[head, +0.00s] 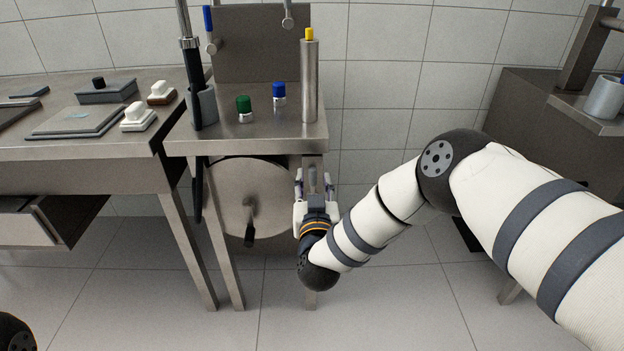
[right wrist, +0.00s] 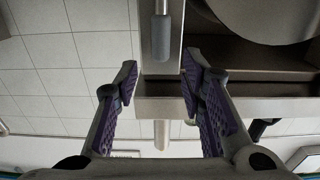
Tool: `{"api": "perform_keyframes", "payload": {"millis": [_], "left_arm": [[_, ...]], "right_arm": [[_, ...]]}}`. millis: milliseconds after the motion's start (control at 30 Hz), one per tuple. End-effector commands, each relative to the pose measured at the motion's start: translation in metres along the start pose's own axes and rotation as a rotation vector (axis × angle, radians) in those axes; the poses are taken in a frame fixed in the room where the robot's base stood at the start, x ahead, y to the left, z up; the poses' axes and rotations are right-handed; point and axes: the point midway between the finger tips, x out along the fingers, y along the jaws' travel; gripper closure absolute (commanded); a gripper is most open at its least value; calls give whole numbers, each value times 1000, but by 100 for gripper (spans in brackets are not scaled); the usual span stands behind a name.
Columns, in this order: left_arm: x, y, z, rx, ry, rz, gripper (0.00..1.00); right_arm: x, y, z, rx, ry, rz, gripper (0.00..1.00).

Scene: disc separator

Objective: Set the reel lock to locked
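The reel (head: 232,190) is a large metal disc under the small steel table, with a dark-handled crank (head: 249,215) on its face. What looks like the reel lock is a thin metal lever with a grey grip (right wrist: 161,37), beside the reel on the table leg. My right gripper (head: 315,183) is beside that leg, to the right of the reel. In the right wrist view its purple-padded fingers (right wrist: 160,82) are apart with nothing between the pads; the grip lies just beyond the tips, apparently untouched. I cannot read the lock's setting. My left gripper is not in view.
The small table top (head: 270,138) above my right gripper carries green (head: 244,108) and blue (head: 279,95) capped bottles and a tall metal post (head: 310,85). A bench (head: 75,150) stands left. Floor (head: 400,270) is open to the right.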

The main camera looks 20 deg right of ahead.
Motion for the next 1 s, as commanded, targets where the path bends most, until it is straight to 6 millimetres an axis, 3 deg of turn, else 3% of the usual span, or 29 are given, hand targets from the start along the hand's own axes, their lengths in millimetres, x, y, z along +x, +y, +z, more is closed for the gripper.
{"api": "perform_keyframes", "payload": {"millis": [200,433,467,600,633,1000], "left_arm": [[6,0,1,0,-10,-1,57],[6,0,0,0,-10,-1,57],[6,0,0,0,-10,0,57],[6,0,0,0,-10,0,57],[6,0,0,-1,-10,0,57],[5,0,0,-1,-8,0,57]], "right_arm": [[24,0,1,0,-1,0,63],[26,0,0,0,-1,-1,63],[26,0,0,0,-1,-1,66],[26,0,0,0,-1,-1,97],[26,0,0,0,-1,-1,100],[27,6,0,21,-2,0,100]]}}
